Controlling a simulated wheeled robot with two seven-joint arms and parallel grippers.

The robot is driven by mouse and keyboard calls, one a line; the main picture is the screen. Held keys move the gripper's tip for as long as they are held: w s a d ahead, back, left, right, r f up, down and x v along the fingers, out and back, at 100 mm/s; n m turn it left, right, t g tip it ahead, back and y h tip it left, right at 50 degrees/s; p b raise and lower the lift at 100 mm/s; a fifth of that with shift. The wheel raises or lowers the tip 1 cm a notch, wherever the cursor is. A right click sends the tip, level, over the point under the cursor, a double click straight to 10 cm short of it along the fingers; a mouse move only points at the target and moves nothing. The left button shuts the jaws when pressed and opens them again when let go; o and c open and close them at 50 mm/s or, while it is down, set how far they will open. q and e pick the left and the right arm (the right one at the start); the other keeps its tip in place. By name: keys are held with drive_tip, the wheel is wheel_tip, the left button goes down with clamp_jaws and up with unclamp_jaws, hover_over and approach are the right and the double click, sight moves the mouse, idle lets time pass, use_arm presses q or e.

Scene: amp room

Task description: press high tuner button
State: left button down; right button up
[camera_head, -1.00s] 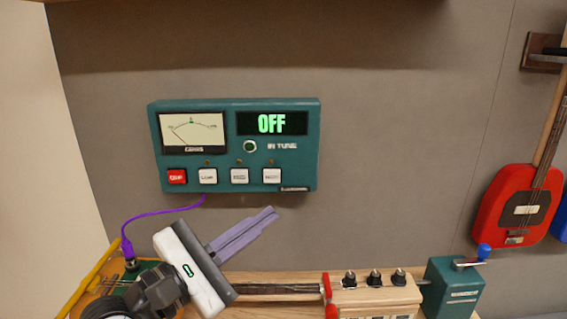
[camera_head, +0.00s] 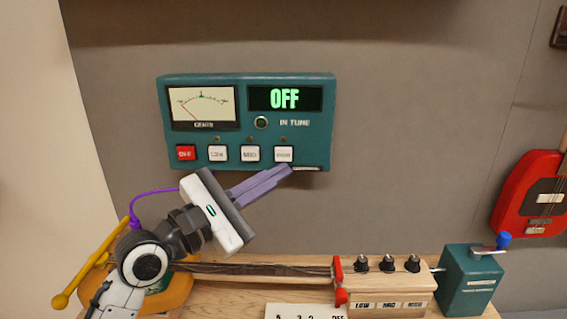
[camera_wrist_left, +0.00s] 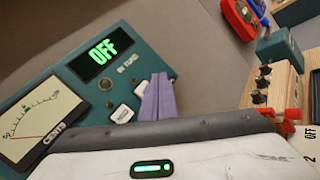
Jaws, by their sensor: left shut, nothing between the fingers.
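The teal tuner box (camera_head: 185,82) is fixed to the grey wall, and its display (camera_head: 285,98) reads OFF in green. Along its lower edge are a red button (camera_head: 186,153) and three white buttons: low (camera_head: 218,153), mid (camera_head: 250,153) and the rightmost, high (camera_head: 284,153). My left gripper (camera_head: 288,169) is shut and empty, its purple fingertips just below the high button. Whether they touch the box, I cannot tell. In the left wrist view the fingers (camera_wrist_left: 158,80) overlap the box's lower right part and hide the high button there. My right gripper is not in view.
A wooden bench (camera_head: 230,300) below carries a stringed neck with a red clamp (camera_head: 339,280), black knobs (camera_head: 388,264) and a teal crank box (camera_head: 470,280). A purple cable (camera_head: 150,195) runs beside my left arm. A red guitar (camera_head: 535,195) hangs at right.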

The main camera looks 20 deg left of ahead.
sight(284, 154)
use_arm(q)
drive_tip(key=w, duration=0.1)
drive_tip(key=w+a, duration=0.1)
drive_tip(key=w, duration=0.1)
drive_tip(key=shift+w, duration=0.1)
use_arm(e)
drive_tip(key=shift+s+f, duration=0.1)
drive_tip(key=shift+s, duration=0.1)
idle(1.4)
use_arm(q)
drive_tip(key=shift+r, duration=0.1)
idle(0.3)
drive_tip(key=shift+w+a+p, duration=0.1)
drive_tip(key=shift+w+p, duration=0.3)
drive_tip(key=shift+p, duration=0.1)
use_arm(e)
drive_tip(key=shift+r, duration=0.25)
